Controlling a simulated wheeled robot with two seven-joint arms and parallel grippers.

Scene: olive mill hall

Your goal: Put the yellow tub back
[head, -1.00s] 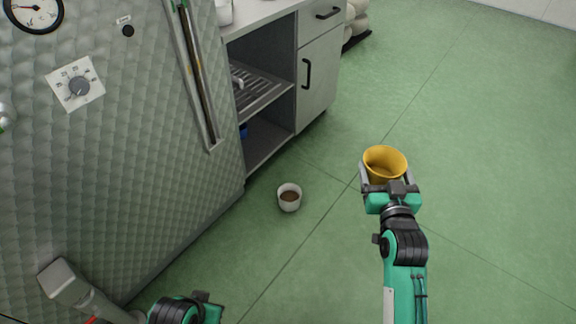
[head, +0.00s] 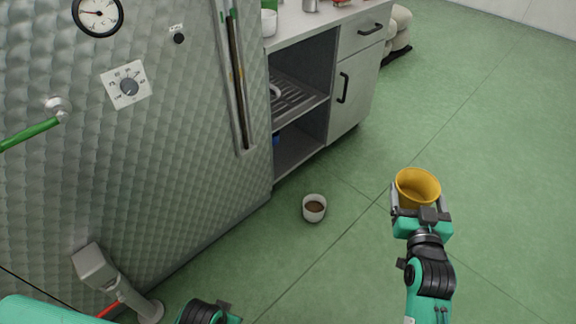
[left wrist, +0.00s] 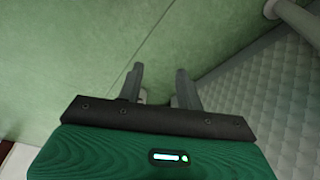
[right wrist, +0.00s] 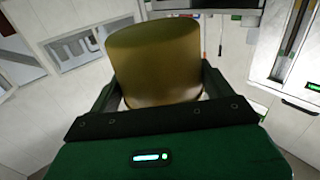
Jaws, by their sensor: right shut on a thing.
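The yellow tub (head: 418,188) is held upright, open side up, in my right gripper (head: 420,202) over the green floor at the right of the head view. A finger lies on each side of it. In the right wrist view the tub (right wrist: 155,65) fills the space between the fingers, in shadow. My left gripper (left wrist: 160,82) is open, its two fingers apart over floor in the left wrist view. In the head view only a small part of the left arm's end shows at the bottom edge.
A white cup with brown contents (head: 314,208) stands on the floor. A grey cabinet (head: 345,88) with open shelves, a slatted rack and a countertop stands behind. A quilted metal wall (head: 170,150) and grey post (head: 97,268) are at left. The right floor is clear.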

